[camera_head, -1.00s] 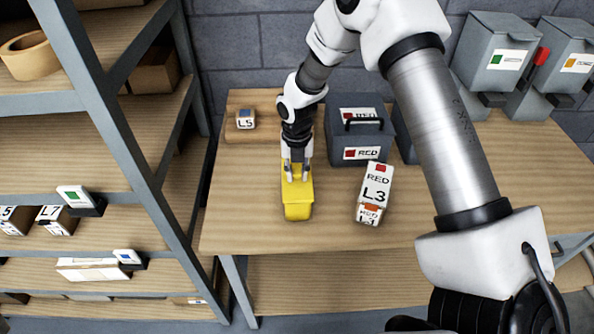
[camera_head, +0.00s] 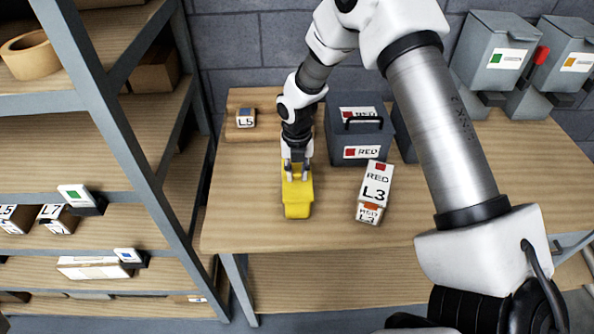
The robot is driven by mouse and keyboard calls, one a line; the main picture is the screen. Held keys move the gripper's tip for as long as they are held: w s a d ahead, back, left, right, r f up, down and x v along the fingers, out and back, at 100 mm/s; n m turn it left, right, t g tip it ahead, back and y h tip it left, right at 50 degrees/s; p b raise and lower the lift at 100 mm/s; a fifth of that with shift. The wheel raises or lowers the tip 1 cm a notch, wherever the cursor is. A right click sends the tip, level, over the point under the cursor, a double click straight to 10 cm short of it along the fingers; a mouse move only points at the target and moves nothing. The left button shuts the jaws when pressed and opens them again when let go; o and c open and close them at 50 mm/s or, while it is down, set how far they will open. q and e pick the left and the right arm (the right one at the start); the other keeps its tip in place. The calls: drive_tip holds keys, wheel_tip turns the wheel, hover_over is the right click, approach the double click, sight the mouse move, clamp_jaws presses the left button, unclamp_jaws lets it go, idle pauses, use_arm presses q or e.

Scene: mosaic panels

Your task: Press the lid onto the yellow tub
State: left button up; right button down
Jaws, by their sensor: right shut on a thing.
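The yellow tub (camera_head: 298,208) stands on the wooden table, left of the white L3 boxes. Its top is yellow too, so I cannot tell the lid apart from the tub or say how it sits. My right gripper (camera_head: 297,174) comes down from above onto the far part of the yellow top. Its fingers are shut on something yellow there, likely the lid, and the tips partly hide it. My left gripper is not in view.
White boxes marked RED L3 (camera_head: 376,185) lie right of the tub. A grey case marked RED (camera_head: 352,130) stands behind them. A small L5 box (camera_head: 246,118) sits on a wooden board (camera_head: 240,132) at the back left. The table (camera_head: 245,210) is clear left of the tub.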

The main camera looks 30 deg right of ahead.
drive_tip(key=shift+w+d+f, duration=0.1)
drive_tip(key=shift+f, duration=0.2)
drive_tip(key=shift+f, duration=0.35)
idle(0.6)
idle(0.3)
drive_tip(key=c, duration=0.9)
unclamp_jaws()
drive_tip(key=o, duration=0.5)
drive_tip(key=shift+r, duration=0.1)
